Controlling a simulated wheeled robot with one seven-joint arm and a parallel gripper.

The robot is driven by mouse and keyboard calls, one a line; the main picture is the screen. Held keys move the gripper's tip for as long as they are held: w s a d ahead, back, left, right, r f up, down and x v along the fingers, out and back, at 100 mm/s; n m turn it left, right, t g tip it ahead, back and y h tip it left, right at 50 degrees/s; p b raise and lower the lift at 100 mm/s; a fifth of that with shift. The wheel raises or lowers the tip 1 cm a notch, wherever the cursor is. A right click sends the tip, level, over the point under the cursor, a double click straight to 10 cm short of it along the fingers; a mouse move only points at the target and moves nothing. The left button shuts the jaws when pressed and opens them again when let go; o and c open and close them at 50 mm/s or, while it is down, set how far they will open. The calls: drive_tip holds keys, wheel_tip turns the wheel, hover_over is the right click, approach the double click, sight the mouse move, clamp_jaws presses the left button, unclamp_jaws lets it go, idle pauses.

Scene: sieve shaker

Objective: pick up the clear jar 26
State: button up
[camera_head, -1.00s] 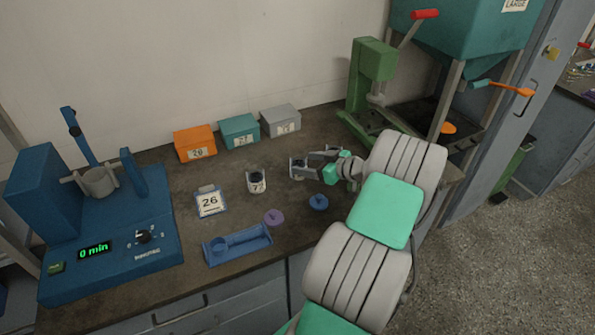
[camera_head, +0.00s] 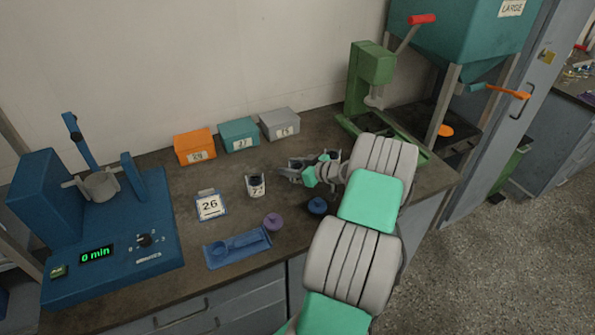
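A small clear jar (camera_head: 256,186) stands upright on the bench, with a label that seems to read 77 or 27. A second jar (camera_head: 297,162) with a dark top opening stands to its right, partly covered by my gripper. Another small jar-like shape (camera_head: 333,156) shows behind my wrist. I cannot read a 26 on any jar. My gripper (camera_head: 287,174) reaches left, low over the bench, its fingers in front of the second jar in the picture. Whether the fingers are apart or closed, or touch a jar, I cannot tell.
A card marked 26 (camera_head: 209,206) stands left of the jars. Purple (camera_head: 273,221) and blue (camera_head: 317,206) lids and a blue tray (camera_head: 238,248) lie in front. Orange (camera_head: 194,147), teal (camera_head: 239,134) and grey (camera_head: 280,124) boxes stand behind. A blue shaker (camera_head: 110,225) is left, a green press (camera_head: 371,80) right.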

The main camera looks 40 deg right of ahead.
clamp_jaws()
idle(0.3)
